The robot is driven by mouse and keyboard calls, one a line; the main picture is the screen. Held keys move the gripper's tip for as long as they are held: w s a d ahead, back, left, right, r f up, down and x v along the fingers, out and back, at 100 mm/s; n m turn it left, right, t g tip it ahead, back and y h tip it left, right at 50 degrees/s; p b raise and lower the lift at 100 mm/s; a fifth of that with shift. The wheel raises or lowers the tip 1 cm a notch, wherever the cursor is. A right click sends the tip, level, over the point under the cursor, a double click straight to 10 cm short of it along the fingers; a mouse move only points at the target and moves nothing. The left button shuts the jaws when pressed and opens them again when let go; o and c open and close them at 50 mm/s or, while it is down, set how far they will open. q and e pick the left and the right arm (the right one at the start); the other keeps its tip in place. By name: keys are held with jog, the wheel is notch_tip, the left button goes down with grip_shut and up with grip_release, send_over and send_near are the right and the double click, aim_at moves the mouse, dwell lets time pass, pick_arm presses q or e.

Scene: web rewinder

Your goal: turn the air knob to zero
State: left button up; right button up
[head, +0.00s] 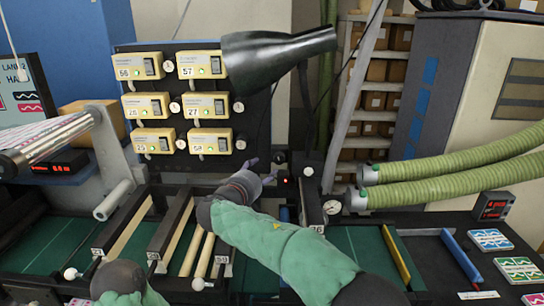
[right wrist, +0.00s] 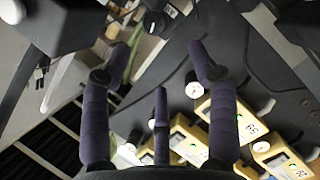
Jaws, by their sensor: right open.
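My right gripper (head: 263,172) is open and empty, in front of the dark panel; its fingers also show spread in the right wrist view (right wrist: 156,55). Just right of its fingertips is a small dark control box (head: 286,181) with a red light. A small round pale knob (head: 308,171) sits right of that box, clear of the fingers. In the right wrist view a black knob with a pale dial (right wrist: 154,22) appears beyond the fingertips, apart from them. I cannot tell for certain which is the air knob, nor read its setting.
Several yellow controller units (head: 207,65) with pale knobs fill the panel. A dark cone-shaped nozzle (head: 275,52) juts out above. A round gauge (head: 332,207) and green ribbed hoses (head: 450,167) lie to the right. Rollers and wooden bars (head: 180,235) lie below left.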

aim_at(278, 159)
pick_arm(q)
notch_tip(278, 159, up, 9)
jog(key=p, duration=0.7)
jog(key=shift+r+p, duration=0.2)
jog(key=shift+p, duration=0.2)
pick_arm(e)
jog(key=w+d+m, duration=0.1)
jog(key=w, duration=0.2)
jog(key=w+d+m, duration=0.1)
jog(key=w+d, duration=0.1)
jog(key=w, duration=0.1)
jog(key=w+d+f+m+g+y, duration=0.1)
jog(key=w, duration=0.2)
jog(key=shift+w+d+m, duration=0.3)
jog(key=shift+d, duration=0.05)
pick_arm(q)
jog(key=shift+w, duration=0.1)
pick_arm(e)
jog(key=c, duration=1.1)
pick_arm(q)
jog(key=shift+f, duration=0.1)
